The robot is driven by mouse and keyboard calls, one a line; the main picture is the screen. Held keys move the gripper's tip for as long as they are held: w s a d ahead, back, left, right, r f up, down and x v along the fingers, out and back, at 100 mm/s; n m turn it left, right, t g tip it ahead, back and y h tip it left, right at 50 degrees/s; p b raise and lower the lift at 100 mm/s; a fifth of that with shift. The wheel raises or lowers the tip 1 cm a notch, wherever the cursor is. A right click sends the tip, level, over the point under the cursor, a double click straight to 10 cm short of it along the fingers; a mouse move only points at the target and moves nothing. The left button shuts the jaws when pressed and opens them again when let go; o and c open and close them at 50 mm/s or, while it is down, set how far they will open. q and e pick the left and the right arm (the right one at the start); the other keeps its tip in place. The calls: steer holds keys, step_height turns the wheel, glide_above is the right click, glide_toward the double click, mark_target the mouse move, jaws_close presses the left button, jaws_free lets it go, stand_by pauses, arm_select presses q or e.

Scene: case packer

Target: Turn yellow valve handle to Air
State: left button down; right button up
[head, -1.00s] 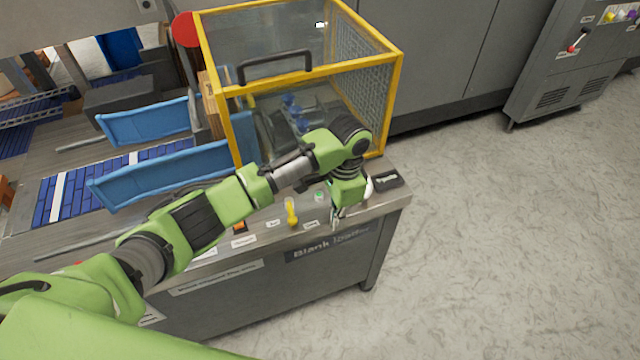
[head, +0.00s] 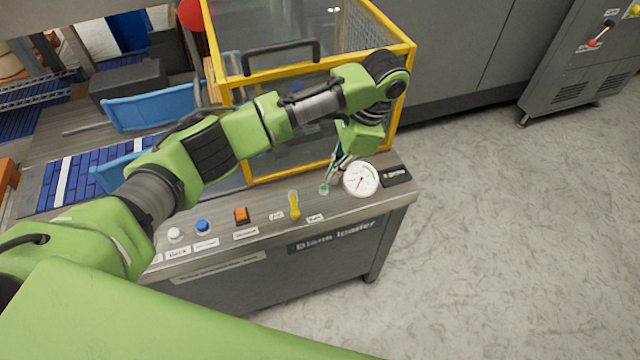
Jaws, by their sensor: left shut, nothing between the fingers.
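The yellow valve handle (head: 295,206) sits on the top of the blank loader panel near its front edge, between two small white labels (head: 277,216) and (head: 315,218). Its long axis runs roughly front to back in the picture. The label print is too small to read surely. My left gripper (head: 334,177) is shut and empty. It points down behind and to the right of the handle, apart from it, close to a green indicator (head: 323,189) and a round gauge. My right gripper is out of view.
A white round gauge (head: 361,180) and a black plate (head: 396,175) lie right of the handle. An orange switch (head: 241,215), a blue button (head: 202,227) and a white button (head: 175,234) lie left. A yellow-framed guard cage (head: 330,65) stands behind.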

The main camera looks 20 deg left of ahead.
mark_target(294, 205)
arm_select(q)
steer(key=p+x, duration=0.1)
steer(key=x, duration=0.7)
steer(key=shift+s+a+f, duration=0.1)
steer(key=shift+a+f, duration=0.05)
steer(key=shift+f, duration=0.2)
steer(key=a, duration=0.2)
steer(key=s+p, duration=0.1)
steer(key=shift+s+a+f, duration=0.1)
steer(key=shift+a+f, duration=0.25)
steer(key=shift+a, duration=0.05)
steer(key=shift+s+a+f, duration=0.15)
steer(key=shift+s+a, duration=0.05)
steer(key=shift+a, duration=0.15)
